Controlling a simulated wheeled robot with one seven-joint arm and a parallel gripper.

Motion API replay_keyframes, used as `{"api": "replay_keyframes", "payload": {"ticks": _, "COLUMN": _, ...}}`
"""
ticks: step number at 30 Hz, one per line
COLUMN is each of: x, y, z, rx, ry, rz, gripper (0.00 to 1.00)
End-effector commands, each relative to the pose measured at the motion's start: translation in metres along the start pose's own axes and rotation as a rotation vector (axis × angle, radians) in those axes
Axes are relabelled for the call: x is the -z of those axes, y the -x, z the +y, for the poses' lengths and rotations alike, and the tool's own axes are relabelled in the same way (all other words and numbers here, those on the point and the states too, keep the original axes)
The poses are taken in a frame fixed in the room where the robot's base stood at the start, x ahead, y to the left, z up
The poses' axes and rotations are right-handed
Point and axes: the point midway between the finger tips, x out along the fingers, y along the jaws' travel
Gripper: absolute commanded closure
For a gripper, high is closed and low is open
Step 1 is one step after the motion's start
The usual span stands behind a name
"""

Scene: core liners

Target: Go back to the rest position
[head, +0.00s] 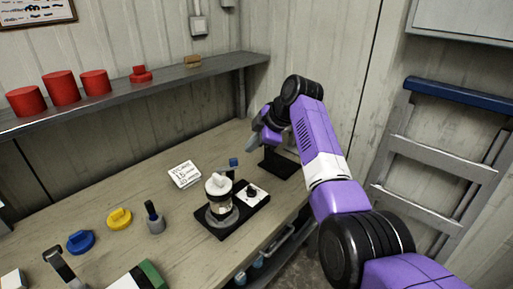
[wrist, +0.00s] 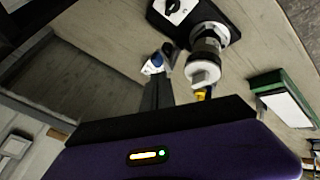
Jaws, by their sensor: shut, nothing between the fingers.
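My gripper (head: 253,144) is at the end of my purple arm, raised above the back right part of the workbench (head: 135,215). Its fingers are together with nothing between them; they also show in the wrist view (wrist: 157,92). The gripper is apart from the jar with the white lid (head: 218,185), which stands upright on a black base plate (head: 222,231) to its lower left. In the wrist view the jar (wrist: 205,55) shows beyond the gripper, to the right of the fingers.
A white card (head: 184,174), a blue disc (head: 80,242), a yellow disc (head: 119,218) and a grey holder with a dark handle (head: 154,218) are on the bench. Several red cylinders (head: 61,88) stand on the wall shelf (head: 165,82). A ladder-like frame (head: 440,150) is at right.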

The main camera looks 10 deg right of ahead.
Motion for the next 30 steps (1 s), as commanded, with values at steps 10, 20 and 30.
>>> {"api": "replay_keyframes", "payload": {"ticks": 10, "x": 0.006, "y": 0.004, "z": 0.001, "rx": 0.002, "ry": 0.000, "rz": 0.001, "gripper": 1.00}}
{"api": "replay_keyframes", "payload": {"ticks": 20, "x": 0.009, "y": 0.013, "z": 0.037, "rx": -0.139, "ry": -0.165, "rz": 0.015, "gripper": 1.00}}
{"api": "replay_keyframes", "payload": {"ticks": 30, "x": -0.007, "y": 0.044, "z": 0.089, "rx": -0.551, "ry": -0.440, "rz": 0.115, "gripper": 1.00}}
